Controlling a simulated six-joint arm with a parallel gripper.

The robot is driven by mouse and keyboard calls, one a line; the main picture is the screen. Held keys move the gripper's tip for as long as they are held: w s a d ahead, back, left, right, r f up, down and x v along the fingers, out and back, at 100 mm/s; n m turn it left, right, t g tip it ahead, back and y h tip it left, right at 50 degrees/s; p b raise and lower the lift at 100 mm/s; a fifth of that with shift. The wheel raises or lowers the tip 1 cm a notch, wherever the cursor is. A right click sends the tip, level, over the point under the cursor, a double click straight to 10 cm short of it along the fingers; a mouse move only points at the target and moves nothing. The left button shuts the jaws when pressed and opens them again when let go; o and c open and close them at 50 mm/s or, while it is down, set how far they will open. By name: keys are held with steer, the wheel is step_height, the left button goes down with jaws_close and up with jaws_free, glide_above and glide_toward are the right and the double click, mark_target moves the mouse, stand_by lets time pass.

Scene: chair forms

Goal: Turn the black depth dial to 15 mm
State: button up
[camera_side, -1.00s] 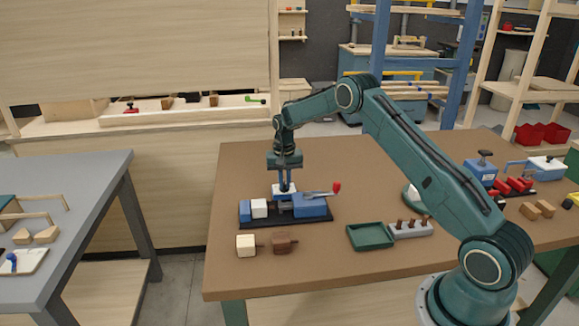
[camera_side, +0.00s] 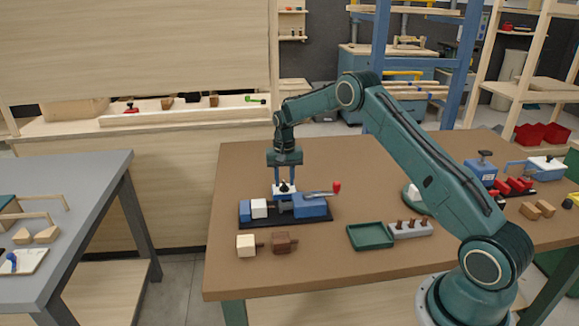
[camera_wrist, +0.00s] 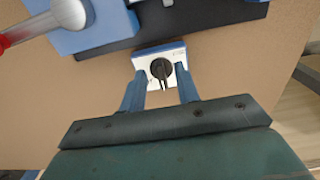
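The black depth dial (camera_side: 285,187) sits on a small white plate (camera_side: 277,191) of the blue-and-white fixture on the table. The wrist view shows the dial (camera_wrist: 161,68) as a round black knob with a raised grip bar; marks on its plate (camera_wrist: 148,58) are too small to read. My gripper (camera_side: 285,181) points straight down over the dial. Its blue fingers are open in the wrist view, spread to either side of the dial with a gap between them (camera_wrist: 161,86). They hold nothing, and the dial appears clear of both.
The fixture's blue block (camera_side: 311,206) has a red-tipped lever (camera_side: 336,187) just right of my gripper. A cream block (camera_side: 246,245) and a brown block (camera_side: 284,242) lie in front. A green tray (camera_side: 370,236) and a grey peg holder (camera_side: 410,228) stand to the right.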

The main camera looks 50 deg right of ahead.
mark_target(284, 184)
step_height(284, 184, up, 13)
stand_by(0.5)
stand_by(0.3)
steer(key=s+a+r+n+t, duration=0.1)
steer(key=s+a+r+n, duration=0.1)
steer(key=s+a+r, duration=0.55)
steer(key=s+a+r+n+t, duration=0.2)
steer(key=s+a+r, duration=0.3)
steer(key=s+r, duration=0.4)
steer(key=s+a+f+n+t, duration=0.1)
steer(key=s+a, duration=0.3)
steer(key=s, duration=0.7)
steer(key=s+a+f+n+t, duration=0.1)
steer(key=s+a+n, duration=0.2)
steer(key=s, duration=0.8)
steer(key=shift+s+a+f+n+t, duration=0.3)
steer(key=shift+s+a+f+n, duration=0.1)
steer(key=shift+n, duration=0.1)
